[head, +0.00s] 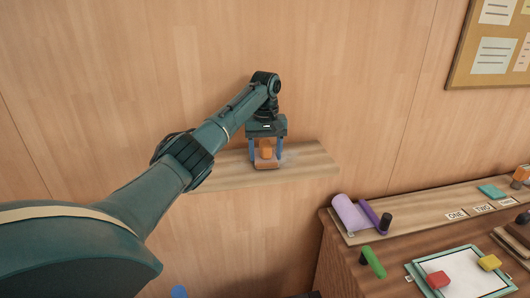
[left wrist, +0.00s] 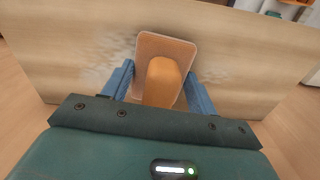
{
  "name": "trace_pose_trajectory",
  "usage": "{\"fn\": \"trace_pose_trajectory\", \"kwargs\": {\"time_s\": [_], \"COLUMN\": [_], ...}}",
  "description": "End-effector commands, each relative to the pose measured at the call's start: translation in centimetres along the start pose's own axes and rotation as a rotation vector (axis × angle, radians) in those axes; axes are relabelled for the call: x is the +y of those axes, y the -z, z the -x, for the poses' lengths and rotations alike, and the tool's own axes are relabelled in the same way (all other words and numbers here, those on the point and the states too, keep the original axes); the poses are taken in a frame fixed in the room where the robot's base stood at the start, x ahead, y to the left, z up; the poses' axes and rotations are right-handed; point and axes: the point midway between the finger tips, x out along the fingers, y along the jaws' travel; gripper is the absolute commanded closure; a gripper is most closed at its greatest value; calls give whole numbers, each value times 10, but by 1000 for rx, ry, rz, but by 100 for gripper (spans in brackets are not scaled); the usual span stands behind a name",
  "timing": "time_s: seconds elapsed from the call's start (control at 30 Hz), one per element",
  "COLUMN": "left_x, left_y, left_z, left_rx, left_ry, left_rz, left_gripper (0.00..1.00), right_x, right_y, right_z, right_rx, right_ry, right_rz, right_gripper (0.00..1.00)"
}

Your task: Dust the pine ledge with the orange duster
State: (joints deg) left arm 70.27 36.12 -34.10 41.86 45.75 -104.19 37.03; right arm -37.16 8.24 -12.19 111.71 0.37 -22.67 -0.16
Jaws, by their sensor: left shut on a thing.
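The orange duster (head: 266,163) is held in my left gripper (head: 266,152), at the pine ledge (head: 225,172) on the wall. In the left wrist view the duster (left wrist: 163,75) has an orange handle between the two blue fingers and a flat pad with a pale edge. The pad lies against or just above the ledge (left wrist: 240,50); I cannot tell whether it touches. Pale dusty patches show on the ledge to both sides of the pad. My right gripper is not in view.
A wooden desk (head: 335,245) stands at the lower right, with a purple roll (head: 350,213), a green block (head: 373,262), and a clipboard (head: 435,265) with red and yellow blocks. A notice board (head: 480,70) hangs upper right. The wall above the ledge is bare.

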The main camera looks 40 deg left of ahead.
Motion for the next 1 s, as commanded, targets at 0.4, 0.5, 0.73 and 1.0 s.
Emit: {"fn": "trace_pose_trajectory", "kwargs": {"time_s": [0.4,0.5,0.73,1.0], "left_x": [-21,-24,-25,-15], "left_y": [-2,-2,-3,-2], "left_z": [-3,-3,-4,-3], "left_rx": [0,0,-1,-2], "left_ry": [0,1,3,0], "left_rz": [1,1,1,0], "left_gripper": [68,68,68,68], "right_x": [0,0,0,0], "right_y": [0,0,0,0], "right_z": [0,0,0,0], "right_rx": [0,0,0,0], "right_ry": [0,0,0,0], "right_rz": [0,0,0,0], "right_gripper": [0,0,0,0]}}
